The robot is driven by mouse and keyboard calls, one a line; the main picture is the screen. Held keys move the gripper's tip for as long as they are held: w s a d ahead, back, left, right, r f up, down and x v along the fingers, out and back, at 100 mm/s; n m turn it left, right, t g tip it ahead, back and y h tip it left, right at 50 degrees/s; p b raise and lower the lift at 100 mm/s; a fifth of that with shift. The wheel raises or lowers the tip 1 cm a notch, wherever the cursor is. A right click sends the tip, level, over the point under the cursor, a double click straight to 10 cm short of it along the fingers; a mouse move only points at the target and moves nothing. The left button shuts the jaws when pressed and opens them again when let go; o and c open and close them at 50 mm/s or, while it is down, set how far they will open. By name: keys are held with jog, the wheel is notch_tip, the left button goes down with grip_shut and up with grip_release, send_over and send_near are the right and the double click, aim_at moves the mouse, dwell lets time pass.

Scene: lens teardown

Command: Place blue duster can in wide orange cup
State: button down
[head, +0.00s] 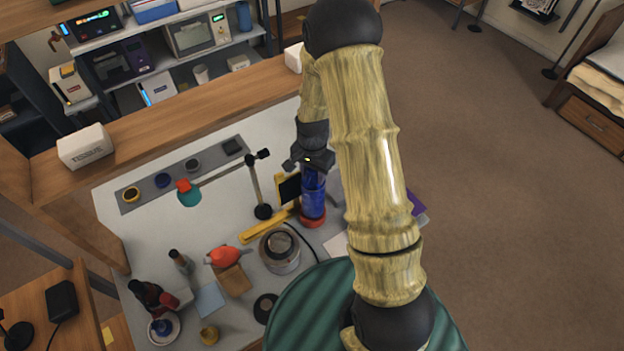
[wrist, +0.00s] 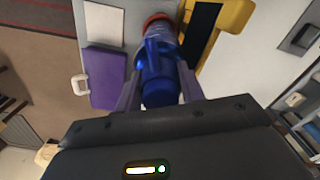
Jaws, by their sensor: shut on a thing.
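The blue duster can (head: 313,196) is upright below my gripper (head: 313,165) in the head view. My gripper is shut on the can's upper part. In the wrist view the can (wrist: 158,80) sits between the two fingers of my gripper (wrist: 160,88). An orange-red round thing, seemingly the wide orange cup (head: 312,221), shows at the can's lower end. Its edge also shows past the can in the wrist view (wrist: 158,18). The can hides most of it. I cannot tell whether the can's bottom is inside it or just above it.
A yellow frame (head: 262,229) with a dark panel stands close left of the can. A black-topped stand (head: 262,211) and a round metal-rimmed pot (head: 279,250) are near. A purple item (wrist: 106,76) lies flat beside the can. Tools and bottles occupy the table's front left.

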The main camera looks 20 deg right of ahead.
jog(key=shift+f+p, duration=0.6)
jog(key=shift+f, duration=1)
jog(key=shift+w+f, duration=0.1)
jog(key=shift+f, duration=0.15)
jog(key=shift+f, duration=0.15)
jog(key=c, duration=0.9)
grip_release()
jog(key=shift+o, duration=0.2)
jog(key=shift+r, duration=0.25)
notch_tip(320, 180, up, 12)
jog(key=b, duration=0.4)
